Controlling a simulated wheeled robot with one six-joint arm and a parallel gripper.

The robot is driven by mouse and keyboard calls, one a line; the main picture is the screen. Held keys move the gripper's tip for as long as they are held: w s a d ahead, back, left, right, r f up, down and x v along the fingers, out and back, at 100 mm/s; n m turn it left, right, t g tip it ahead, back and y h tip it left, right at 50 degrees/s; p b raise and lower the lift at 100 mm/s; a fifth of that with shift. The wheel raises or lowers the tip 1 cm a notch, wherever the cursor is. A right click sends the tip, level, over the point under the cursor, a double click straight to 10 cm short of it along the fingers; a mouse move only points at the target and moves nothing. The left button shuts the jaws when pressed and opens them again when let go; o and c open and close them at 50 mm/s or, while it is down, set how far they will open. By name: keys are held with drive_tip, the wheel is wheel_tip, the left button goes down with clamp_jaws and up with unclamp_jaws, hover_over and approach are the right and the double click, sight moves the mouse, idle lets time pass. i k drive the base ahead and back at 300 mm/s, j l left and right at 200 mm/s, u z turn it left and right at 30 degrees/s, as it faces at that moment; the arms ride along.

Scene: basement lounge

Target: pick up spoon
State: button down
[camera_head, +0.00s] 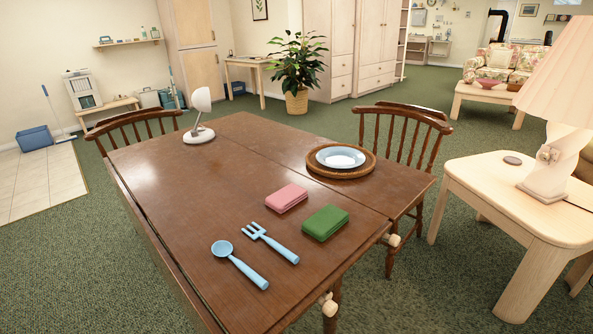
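A light blue spoon (241,266) lies flat on the brown wooden table (190,190), near its front edge. Its round bowl points to the upper left and its handle to the lower right. A light blue fork (271,243) lies just right of it, roughly parallel and apart from it. My gripper does not show in this view.
A pink block (286,198) and a green block (325,223) lie right of the fork. A plate (341,157) on a round woven tray (341,172) and a white lamp (199,118) stand farther back. Chairs and a pale side table (500,190) flank the table.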

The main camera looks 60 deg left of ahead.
sight(221, 248)
drive_tip(key=u, duration=1.3)
drive_tip(key=k+l+u, duration=0.2)
drive_tip(key=k, duration=0.2)
drive_tip(key=k+l+u, duration=0.25)
drive_tip(key=k, duration=0.2)
drive_tip(key=k+u, duration=0.2)
drive_tip(key=k, duration=0.2)
